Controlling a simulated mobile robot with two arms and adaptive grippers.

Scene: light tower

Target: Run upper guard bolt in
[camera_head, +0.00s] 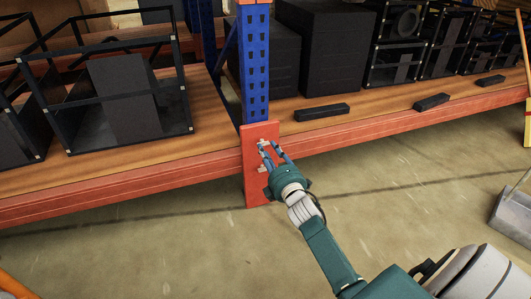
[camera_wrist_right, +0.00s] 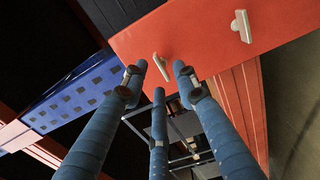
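The red-orange guard plate (camera_head: 250,192) stands upright at the foot of the blue post (camera_head: 255,70), across the shelf's front edge. The upper guard bolt, a small pale bolt with a wing-like head (camera_wrist_right: 162,67), sits on the plate nearer the post. The lower bolt (camera_wrist_right: 241,26) is also on the plate. My right gripper (camera_head: 272,147) has its three blue fingers spread at the plate. In the right wrist view its fingertips (camera_wrist_right: 158,75) lie around the upper bolt, with visible gaps; contact cannot be told. My left gripper is out of view.
Black framed cages (camera_head: 117,58) and dark boxes (camera_head: 345,50) stand on the wooden shelf above an orange beam (camera_head: 120,183). Several small black bars (camera_head: 322,113) lie near the shelf edge. A yellow frame and grey base (camera_head: 512,213) are at right. The concrete floor in front is mostly clear.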

